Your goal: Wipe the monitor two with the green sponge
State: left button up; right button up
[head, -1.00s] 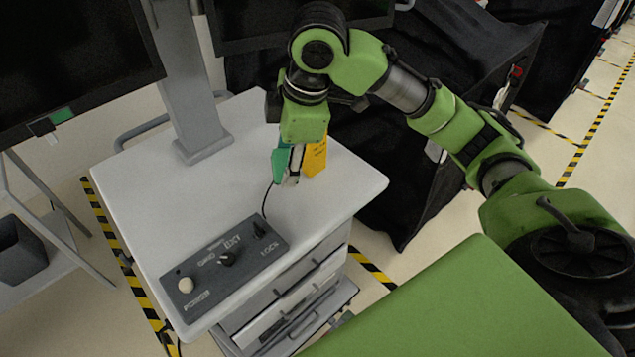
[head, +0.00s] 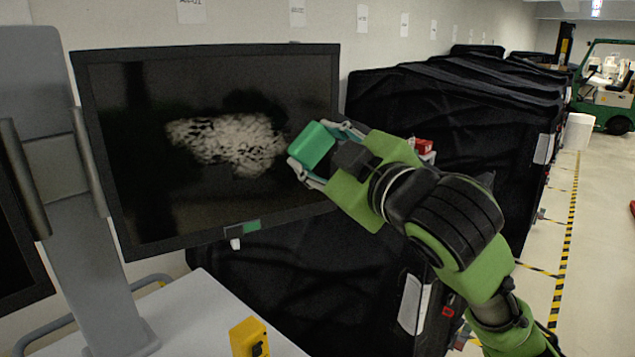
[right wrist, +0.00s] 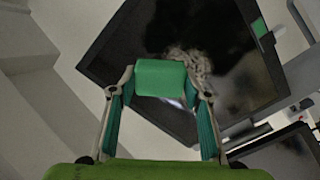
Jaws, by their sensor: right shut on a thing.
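The monitor (head: 150,200) is a dark screen on a grey stand, with a pale whitish smudge (head: 230,142) across its middle. It also shows in the right wrist view (right wrist: 115,45), with the smudge partly behind the sponge. My right gripper (head: 318,152) is shut on the green sponge (head: 311,145), held in front of the right part of the screen. In the right wrist view the sponge (right wrist: 160,78) sits between the fingertips. I cannot tell whether it touches the screen. My left gripper is not in view.
A white cart top (head: 205,315) with a yellow object (head: 249,338) stands below the monitor. Black-covered carts (head: 450,110) fill the space behind and right. A grey post (head: 75,230) stands at left.

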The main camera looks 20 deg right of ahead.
aim_at(288, 131)
jog(key=shift+w+r, duration=0.1)
jog(key=shift+r, duration=0.1)
jog(key=x, duration=0.4)
jog(key=shift+a+b, duration=0.1)
jog(key=shift+b, duration=0.25)
jog(key=shift+x, duration=0.8)
jog(key=shift+w, duration=0.15)
jog(key=shift+p+x, duration=0.3)
jog(key=shift+x, duration=0.6)
